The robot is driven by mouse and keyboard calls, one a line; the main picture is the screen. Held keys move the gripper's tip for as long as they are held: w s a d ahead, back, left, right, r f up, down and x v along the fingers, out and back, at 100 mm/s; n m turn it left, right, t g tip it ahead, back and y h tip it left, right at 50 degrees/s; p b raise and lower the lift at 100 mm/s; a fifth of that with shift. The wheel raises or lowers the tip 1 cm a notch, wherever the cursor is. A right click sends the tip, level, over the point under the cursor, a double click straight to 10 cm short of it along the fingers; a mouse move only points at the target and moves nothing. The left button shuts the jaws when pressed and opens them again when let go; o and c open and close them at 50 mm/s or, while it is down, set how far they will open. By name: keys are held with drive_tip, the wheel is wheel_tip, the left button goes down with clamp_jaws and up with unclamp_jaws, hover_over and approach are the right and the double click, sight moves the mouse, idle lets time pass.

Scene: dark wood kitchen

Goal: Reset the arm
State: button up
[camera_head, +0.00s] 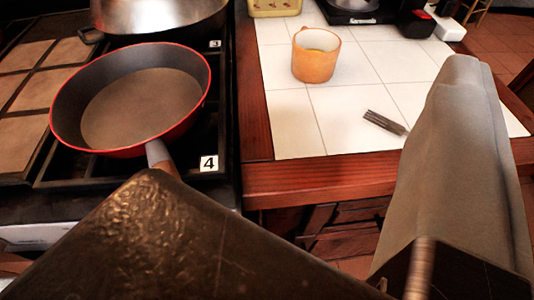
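A tapered grey shape (455,165) rises along the right side, close to the camera. It looks like part of my gripper, but I cannot make out two fingertips. A large dark, glossy, rough-surfaced shape (170,240) fills the bottom left and middle foreground. I cannot tell what it is or whether my gripper holds it. A short brown rod-like piece (420,268) shows at the bottom right beside the grey shape. Whether my gripper is open or shut is not visible.
A red-rimmed pan (140,105) sits on the stove at left, near a metal pot (160,15). An orange mug (315,58) and a fork (384,122) are on the white-tiled counter (310,130). Bare tiles surround them. Dark items stand at the back right.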

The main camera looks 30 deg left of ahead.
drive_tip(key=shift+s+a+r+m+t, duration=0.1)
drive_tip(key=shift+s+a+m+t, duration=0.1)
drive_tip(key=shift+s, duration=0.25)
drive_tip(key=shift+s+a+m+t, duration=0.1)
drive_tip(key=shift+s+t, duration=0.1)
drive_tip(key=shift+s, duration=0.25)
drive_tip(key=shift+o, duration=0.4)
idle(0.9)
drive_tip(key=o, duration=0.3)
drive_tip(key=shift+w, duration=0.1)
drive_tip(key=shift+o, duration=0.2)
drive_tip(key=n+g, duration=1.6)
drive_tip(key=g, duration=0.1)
hover_over(395, 128)
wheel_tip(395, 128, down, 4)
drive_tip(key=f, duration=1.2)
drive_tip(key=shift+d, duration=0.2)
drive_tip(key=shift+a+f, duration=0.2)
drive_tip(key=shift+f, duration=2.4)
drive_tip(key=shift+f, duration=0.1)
